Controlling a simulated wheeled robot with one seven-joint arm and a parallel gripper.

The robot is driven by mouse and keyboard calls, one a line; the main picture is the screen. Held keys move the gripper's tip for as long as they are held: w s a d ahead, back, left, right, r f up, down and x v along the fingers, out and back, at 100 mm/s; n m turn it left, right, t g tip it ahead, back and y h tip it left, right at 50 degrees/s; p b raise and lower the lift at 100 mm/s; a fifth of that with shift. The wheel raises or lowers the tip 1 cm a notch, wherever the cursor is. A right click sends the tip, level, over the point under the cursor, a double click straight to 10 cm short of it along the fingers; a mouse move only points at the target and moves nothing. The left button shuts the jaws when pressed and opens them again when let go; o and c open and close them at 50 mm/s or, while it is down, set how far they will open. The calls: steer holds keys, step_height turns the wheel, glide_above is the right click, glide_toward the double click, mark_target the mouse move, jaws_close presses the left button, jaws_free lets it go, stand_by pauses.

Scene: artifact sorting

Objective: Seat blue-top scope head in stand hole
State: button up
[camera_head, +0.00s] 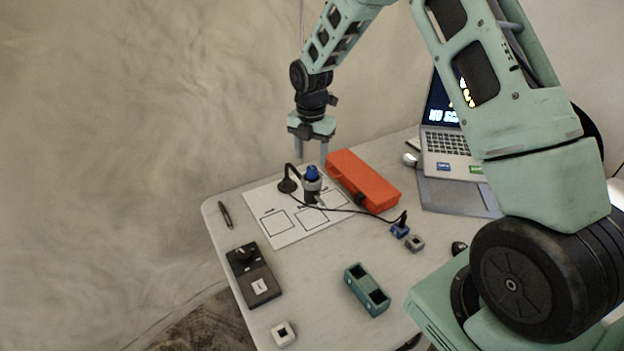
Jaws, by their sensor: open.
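The blue-top scope head (312,175) stands upright over the white sheet, near the sheet's far right corner. A dark ring-like holder surrounds or adjoins it, linked to a black stand (288,184) with a curved neck just to its left. I cannot tell whether the head sits fully down in the stand hole. My gripper (311,152) hangs above and slightly behind the scope head, fingers pointing down. It is open and empty, with its fingertips apart from the head.
An orange case (362,182) lies right of the scope head. A black cable runs from the stand area to a small blue connector (399,230). A laptop (446,150), dark box (253,274), teal two-slot block (367,290), pen (225,214) and white cube (283,333) are on the table.

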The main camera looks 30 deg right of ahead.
mark_target(312, 167)
steer(key=shift+d+f+p, duration=0.15)
steer(key=shift+f+p, duration=0.95)
steer(key=shift+f, duration=1.65)
steer(key=shift+c, duration=0.3)
steer(key=c, duration=1)
steer(key=shift+c, duration=0.2)
